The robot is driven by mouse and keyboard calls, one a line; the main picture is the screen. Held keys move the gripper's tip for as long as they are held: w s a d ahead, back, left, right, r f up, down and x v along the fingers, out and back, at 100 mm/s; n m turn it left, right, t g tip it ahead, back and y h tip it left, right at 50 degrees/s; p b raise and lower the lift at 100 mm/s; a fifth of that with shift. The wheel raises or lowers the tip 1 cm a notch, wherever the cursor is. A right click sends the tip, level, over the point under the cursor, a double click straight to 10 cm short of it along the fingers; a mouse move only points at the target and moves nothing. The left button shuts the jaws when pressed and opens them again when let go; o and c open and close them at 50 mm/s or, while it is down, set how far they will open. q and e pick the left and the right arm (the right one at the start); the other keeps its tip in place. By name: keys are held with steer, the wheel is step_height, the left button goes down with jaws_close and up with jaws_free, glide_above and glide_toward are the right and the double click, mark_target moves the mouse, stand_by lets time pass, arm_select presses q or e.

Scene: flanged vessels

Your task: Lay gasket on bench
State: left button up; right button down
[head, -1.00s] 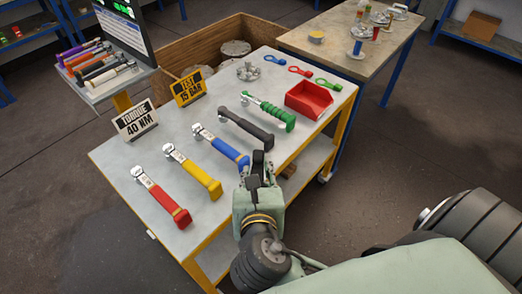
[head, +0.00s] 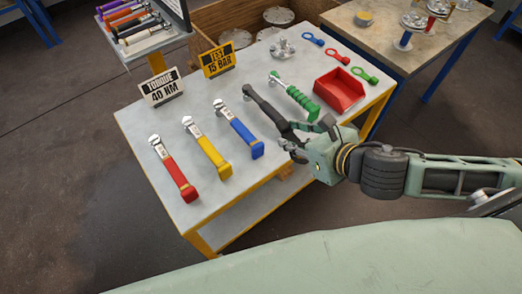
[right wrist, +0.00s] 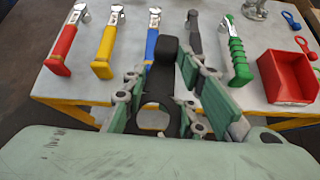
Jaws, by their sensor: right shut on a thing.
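My right gripper (head: 292,137) is over the front edge of the grey-topped bench (head: 205,203), near the handle ends of the black and green torque wrenches. In the right wrist view its fingers (right wrist: 168,80) are shut on a flat black gasket (right wrist: 158,86). The gasket has a ring end with a round hole and a rounded tab pointing toward the bench. In the head view the gasket is hard to tell from the dark wrench and fingers. It appears held above the bench edge, but I cannot tell the gap. My left gripper is not in view.
Red (head: 172,170), yellow (head: 206,148), blue (head: 238,130), black (head: 262,104) and green (head: 295,97) wrenches lie across the bench. A wooden table (head: 390,45) is back right.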

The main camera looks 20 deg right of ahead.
steer(key=shift+w+a+f, duration=0.1)
steer(key=shift+w+f, duration=0.1)
steer(key=shift+w+a+f+b, duration=0.3)
steer(key=shift+w+f+b, duration=0.1)
steer(key=shift+w+b, duration=0.15)
steer(key=p, duration=0.2)
glide_above(261, 144)
step_height(261, 144, down, 5)
steer(key=shift+f, duration=0.2)
steer(key=shift+w+f, duration=0.15)
steer(key=shift+f, duration=0.05)
step_height(261, 144, down, 4)
steer(key=shift+r, duration=0.1)
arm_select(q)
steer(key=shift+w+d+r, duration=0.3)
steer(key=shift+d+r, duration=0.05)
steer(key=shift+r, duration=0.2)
